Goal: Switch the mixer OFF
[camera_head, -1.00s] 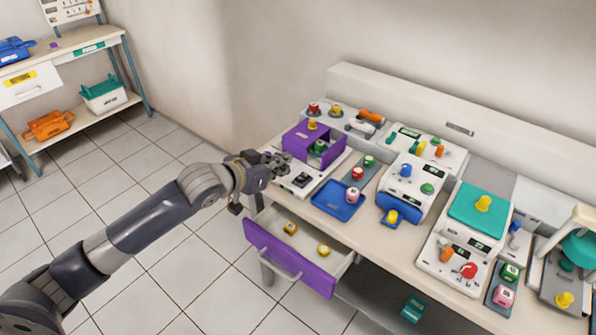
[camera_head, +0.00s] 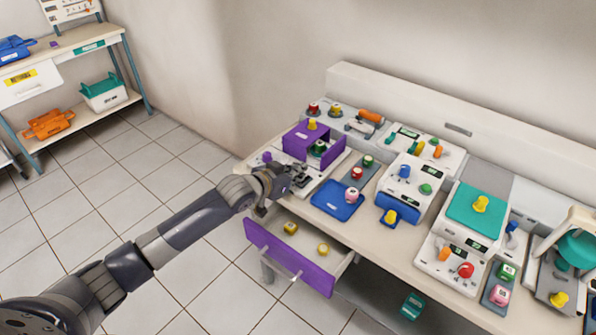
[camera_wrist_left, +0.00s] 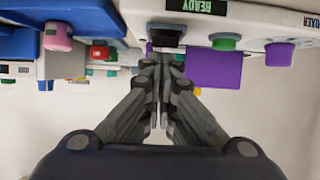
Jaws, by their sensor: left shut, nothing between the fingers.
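The mixer is the white unit (camera_head: 322,179) with a purple open-topped housing (camera_head: 297,142) at the left end of the bench. A purple knob (camera_head: 266,157) stands at its left; it also shows in the wrist view (camera_wrist_left: 280,53). The wrist view shows part of a "MIXER" label, a "READY" display (camera_wrist_left: 205,7), a green button (camera_wrist_left: 225,42) and a black switch (camera_wrist_left: 167,35). My left gripper (camera_head: 298,176) is shut and empty over the mixer's front part. Its fingertips (camera_wrist_left: 160,58) appear close to the black switch; contact cannot be told. The right gripper is out of view.
A blue tray (camera_head: 335,207) with a pink-topped piece lies right of the mixer. Below, a purple-fronted drawer (camera_head: 288,259) stands open with yellow pieces inside. Other devices, including a teal-topped unit (camera_head: 470,215), fill the bench to the right. Floor at left is clear.

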